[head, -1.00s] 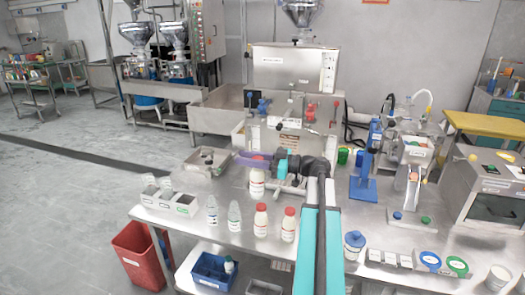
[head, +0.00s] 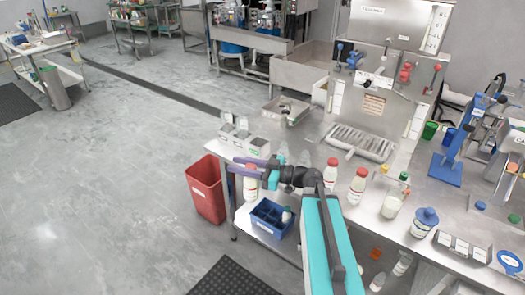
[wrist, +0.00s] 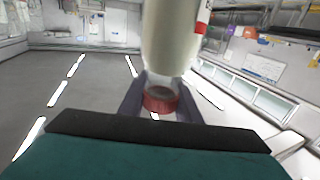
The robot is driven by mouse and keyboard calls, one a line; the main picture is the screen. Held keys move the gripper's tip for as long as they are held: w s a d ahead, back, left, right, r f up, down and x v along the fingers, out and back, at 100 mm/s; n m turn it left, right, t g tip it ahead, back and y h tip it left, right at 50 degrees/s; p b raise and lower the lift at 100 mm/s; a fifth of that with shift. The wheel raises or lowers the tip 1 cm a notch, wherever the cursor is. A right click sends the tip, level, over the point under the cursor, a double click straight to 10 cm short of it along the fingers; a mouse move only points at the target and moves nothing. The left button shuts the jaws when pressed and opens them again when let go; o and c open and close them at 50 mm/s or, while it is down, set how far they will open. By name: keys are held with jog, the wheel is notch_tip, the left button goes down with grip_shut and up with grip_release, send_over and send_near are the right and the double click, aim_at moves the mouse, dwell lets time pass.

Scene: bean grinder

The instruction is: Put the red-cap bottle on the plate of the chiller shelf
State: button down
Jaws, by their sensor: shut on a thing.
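My gripper (head: 245,167) is shut on a white red-cap bottle (head: 250,187). It holds the bottle upright in the air near the left end of the steel bench (head: 420,268). In the wrist view the bottle's pale body (wrist: 171,40) fills the top middle, and its red cap (wrist: 160,98) shows between the jaws. Two similar red-cap bottles stand on the bench, one on the left (head: 331,172) and one on the right (head: 357,188). I cannot make out the chiller shelf or its plate.
A red bin (head: 206,188) stands on the floor at the bench's left end. A blue crate (head: 268,218) sits on the lower shelf. Grey open boxes (head: 258,146) line the bench's left edge. Open floor lies to the left.

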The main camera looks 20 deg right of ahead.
jog(key=a+f+b, duration=0.4)
jog(key=f, duration=0.2)
jog(key=shift+s+f, duration=0.35)
